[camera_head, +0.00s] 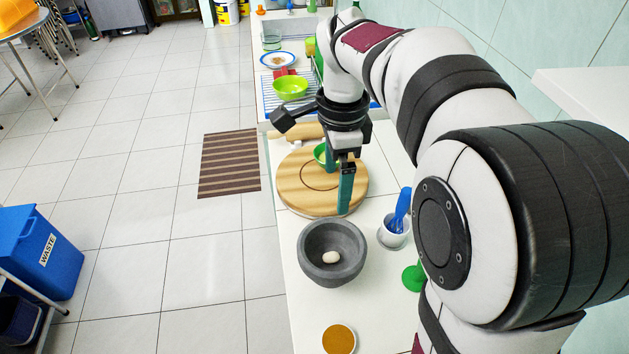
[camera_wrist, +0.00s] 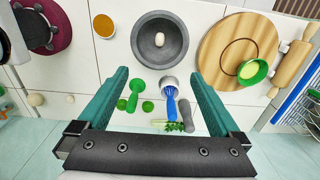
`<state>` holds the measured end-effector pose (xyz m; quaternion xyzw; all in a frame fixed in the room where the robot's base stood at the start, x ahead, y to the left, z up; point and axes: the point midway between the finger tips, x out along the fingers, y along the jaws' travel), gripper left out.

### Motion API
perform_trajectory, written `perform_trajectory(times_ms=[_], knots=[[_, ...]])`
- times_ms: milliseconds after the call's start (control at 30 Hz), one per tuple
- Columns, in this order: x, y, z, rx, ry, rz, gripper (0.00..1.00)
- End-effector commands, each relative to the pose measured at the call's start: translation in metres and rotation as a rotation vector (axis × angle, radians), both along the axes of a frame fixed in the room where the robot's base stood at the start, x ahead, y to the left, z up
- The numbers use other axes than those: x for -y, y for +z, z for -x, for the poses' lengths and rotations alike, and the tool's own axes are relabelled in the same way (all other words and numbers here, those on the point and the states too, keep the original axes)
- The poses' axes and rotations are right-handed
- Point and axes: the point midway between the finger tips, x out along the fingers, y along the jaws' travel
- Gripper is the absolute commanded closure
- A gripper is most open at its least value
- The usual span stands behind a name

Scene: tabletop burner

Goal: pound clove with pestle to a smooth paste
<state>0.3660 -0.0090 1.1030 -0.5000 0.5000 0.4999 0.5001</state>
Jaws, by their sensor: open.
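A dark grey stone mortar (camera_head: 312,272) stands on the white counter in the head view, with a pale clove (camera_head: 330,258) in its bowl. The wrist view also shows the mortar (camera_wrist: 140,57) and the clove (camera_wrist: 160,39). A grey rod that looks like the pestle (camera_wrist: 186,117) lies next to a small cup with a blue-handled tool, between my finger lines in the wrist view; my arm hides it in the head view. My gripper (camera_head: 338,192) is open and empty, teal fingers pointing down above the round wooden board. Its fingers (camera_wrist: 158,75) are wide apart.
The round wooden board (camera_head: 293,196) holds a green bowl (camera_wrist: 253,71). A rolling pin (camera_head: 296,131) lies behind it. The cup with the blue-handled tool (camera_head: 396,222), a green utensil (camera_wrist: 135,92) and an orange-brown dish (camera_head: 339,339) stand around the mortar. The wall bounds the right.

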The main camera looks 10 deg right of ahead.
Motion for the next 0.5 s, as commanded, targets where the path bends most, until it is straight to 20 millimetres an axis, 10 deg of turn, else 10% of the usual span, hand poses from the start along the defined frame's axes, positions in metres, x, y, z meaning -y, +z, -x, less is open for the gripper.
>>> perform_trajectory(times_ms=[133,333,500], knots=[[-0.006,0.004,0.028,0.0,0.117,-0.018,0.0],[-0.032,-0.021,0.17,0.032,0.752,-0.111,0.0],[-0.043,-0.052,0.233,0.065,1.058,-0.151,0.0]])
